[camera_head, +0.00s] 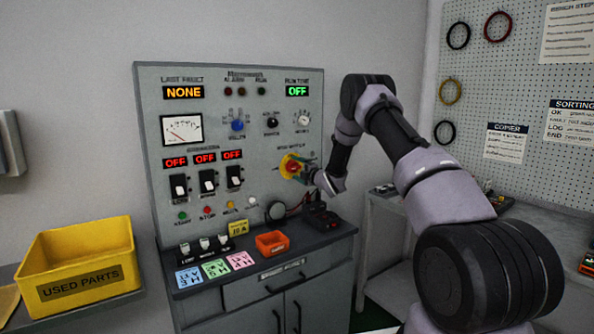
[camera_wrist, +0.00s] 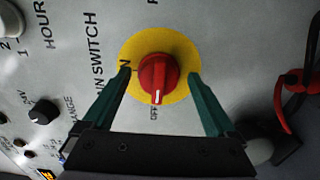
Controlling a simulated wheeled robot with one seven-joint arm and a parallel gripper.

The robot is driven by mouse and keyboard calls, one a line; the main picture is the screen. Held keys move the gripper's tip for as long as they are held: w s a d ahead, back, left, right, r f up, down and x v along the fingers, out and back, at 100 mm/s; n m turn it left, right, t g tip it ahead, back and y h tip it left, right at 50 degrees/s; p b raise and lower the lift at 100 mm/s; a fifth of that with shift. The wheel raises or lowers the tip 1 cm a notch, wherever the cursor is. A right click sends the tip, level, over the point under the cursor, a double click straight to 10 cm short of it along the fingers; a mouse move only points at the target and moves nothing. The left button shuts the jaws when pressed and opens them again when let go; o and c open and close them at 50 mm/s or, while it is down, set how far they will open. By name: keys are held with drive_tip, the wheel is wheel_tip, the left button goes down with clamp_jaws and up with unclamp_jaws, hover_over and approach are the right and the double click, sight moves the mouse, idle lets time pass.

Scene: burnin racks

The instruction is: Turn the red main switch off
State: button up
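The red main switch (camera_head: 290,167) is a round knob on a yellow disc at the right of the grey panel (camera_head: 225,130). In the wrist view the red knob (camera_wrist: 157,74) has its white mark pointing down, towards a small label that looks like OFF. An N of another label shows at the disc's left edge, partly hidden by a finger. My gripper (camera_wrist: 160,73) is open, its two green fingers on either side of the knob, with gaps between. In the head view my gripper (camera_head: 308,171) is at the switch, its fingers hard to make out.
A red-and-black cable and a round black part (camera_head: 275,210) are below the switch. A yellow bin (camera_head: 80,268) stands left.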

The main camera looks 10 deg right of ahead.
drive_tip(key=v, duration=1)
drive_tip(key=shift+s, duration=0.35)
drive_tip(key=shift+d, duration=0.15)
drive_tip(key=s+d+r+m+g+h, duration=0.2)
drive_tip(key=s+d+r+m+h, duration=0.15)
drive_tip(key=s+r+m, duration=0.6)
drive_tip(key=s+d+r+m+g+h, duration=0.1)
drive_tip(key=s+d+r+m+h, duration=0.35)
drive_tip(key=r, duration=0.85)
drive_tip(key=s+a+m+g+y, duration=0.1)
drive_tip(key=s+m, duration=0.3)
drive_tip(key=s, duration=0.8)
drive_tip(key=s+a+m+g, duration=0.3)
drive_tip(key=s+m, duration=0.1)
drive_tip(key=s, duration=0.7)
drive_tip(key=s+a+m+g+y, duration=0.1)
drive_tip(key=s+m, duration=0.4)
drive_tip(key=s, duration=0.7)
drive_tip(key=shift+s+a+r+g+y, duration=0.35)
drive_tip(key=shift+a+g, duration=0.25)
drive_tip(key=shift+a, duration=0.5)
